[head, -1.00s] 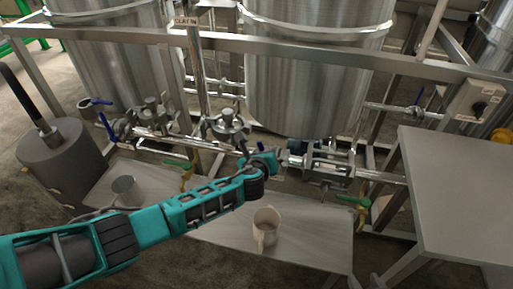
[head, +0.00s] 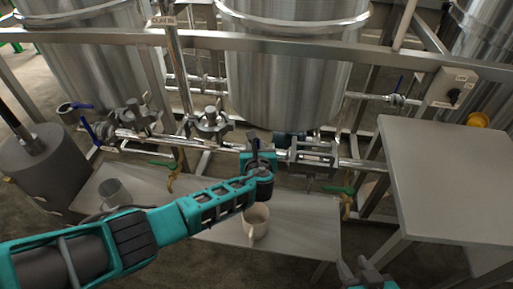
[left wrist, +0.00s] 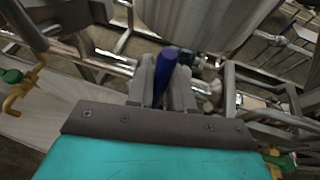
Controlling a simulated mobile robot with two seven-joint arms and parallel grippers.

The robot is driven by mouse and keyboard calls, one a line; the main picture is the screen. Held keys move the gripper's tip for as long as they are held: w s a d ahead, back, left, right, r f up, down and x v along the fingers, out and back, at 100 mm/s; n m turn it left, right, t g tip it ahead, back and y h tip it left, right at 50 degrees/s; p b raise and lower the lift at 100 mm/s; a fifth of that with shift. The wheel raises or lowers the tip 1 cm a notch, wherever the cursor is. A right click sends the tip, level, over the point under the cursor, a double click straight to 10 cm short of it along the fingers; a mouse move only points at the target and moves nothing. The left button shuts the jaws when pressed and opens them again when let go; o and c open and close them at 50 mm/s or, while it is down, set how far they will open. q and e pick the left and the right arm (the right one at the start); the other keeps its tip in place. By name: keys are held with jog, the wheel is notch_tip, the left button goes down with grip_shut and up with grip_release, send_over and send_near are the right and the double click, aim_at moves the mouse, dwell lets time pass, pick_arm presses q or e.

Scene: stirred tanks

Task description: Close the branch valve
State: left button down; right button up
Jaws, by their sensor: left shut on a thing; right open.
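My left gripper (head: 255,146) is at the pipe run below the middle tank, left of the pipe fittings. In the left wrist view its two grey fingers (left wrist: 163,82) are shut on a blue valve lever (left wrist: 166,70), which stands up between them. The valve body under the lever is hidden by the gripper. I cannot tell from a label whether this is the branch valve. My right gripper (head: 364,271) is open and empty at the bottom edge of the head view, in front of the low bench.
A beige mug (head: 257,222) and a grey cup (head: 113,192) stand on the low bench (head: 305,225). A green-handled valve (head: 340,190) hangs at its right end. A steel table (head: 450,180) is at right, a dark grey cylinder (head: 45,165) at left. Frame rails cross behind.

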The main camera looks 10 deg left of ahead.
pick_arm(q)
jog(key=shift+d, duration=0.15)
jog(key=c, duration=1.1)
grip_release()
jog(key=shift+s, duration=0.1)
jog(key=p+v, duration=0.2)
jog(key=v, duration=1)
jog(key=shift+s+r, duration=0.2)
jog(key=shift+s, duration=0.05)
